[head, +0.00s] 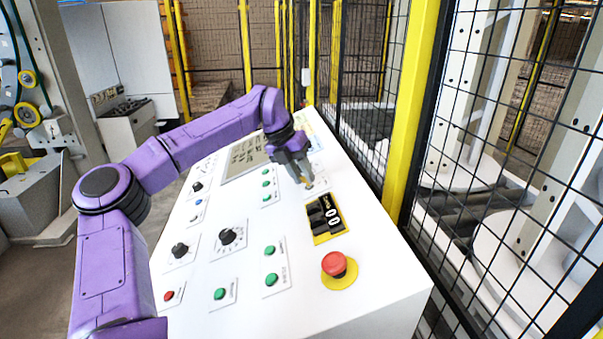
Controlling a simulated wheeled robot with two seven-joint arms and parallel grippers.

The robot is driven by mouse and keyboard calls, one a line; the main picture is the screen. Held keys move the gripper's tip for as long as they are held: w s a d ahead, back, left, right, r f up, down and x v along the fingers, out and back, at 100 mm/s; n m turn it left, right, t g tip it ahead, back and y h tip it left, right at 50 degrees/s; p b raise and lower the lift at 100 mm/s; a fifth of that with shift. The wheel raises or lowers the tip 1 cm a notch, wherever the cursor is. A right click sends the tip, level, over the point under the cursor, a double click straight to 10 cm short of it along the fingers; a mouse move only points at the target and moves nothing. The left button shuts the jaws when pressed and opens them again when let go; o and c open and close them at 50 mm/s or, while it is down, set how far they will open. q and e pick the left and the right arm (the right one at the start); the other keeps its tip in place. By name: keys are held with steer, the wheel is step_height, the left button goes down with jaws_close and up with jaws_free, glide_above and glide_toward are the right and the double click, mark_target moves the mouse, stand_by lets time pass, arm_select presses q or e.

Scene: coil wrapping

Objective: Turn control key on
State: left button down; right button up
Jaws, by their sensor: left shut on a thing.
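A white sloped control panel (352,282) fills the middle of the head view. My left gripper (307,184) reaches over its upper right part, at the end of my purple arm. Its fingers point down and are shut on a small yellowish control key (309,186), which is mostly hidden between the fingertips. The key sits on a small plate on the panel; its turned position is too small to tell. My right gripper is not in view.
Green buttons (270,250) and black knobs (228,236) lie to the left. A yellow post (411,110) and black mesh fence (500,150) stand close on the right.

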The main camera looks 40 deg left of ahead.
arm_select(q)
steer(key=m+p, duration=0.1)
steer(key=m, duration=0.5)
steer(key=m+p, duration=0.1)
steer(key=m, duration=0.5)
stand_by(0.5)
steer(key=c, duration=0.9)
jaws_free()
steer(key=shift+w+f, duration=0.1)
steer(key=shift+w, duration=0.05)
steer(key=b+v, duration=0.2)
steer(key=v, duration=0.8)
steer(key=shift+r, duration=0.3)
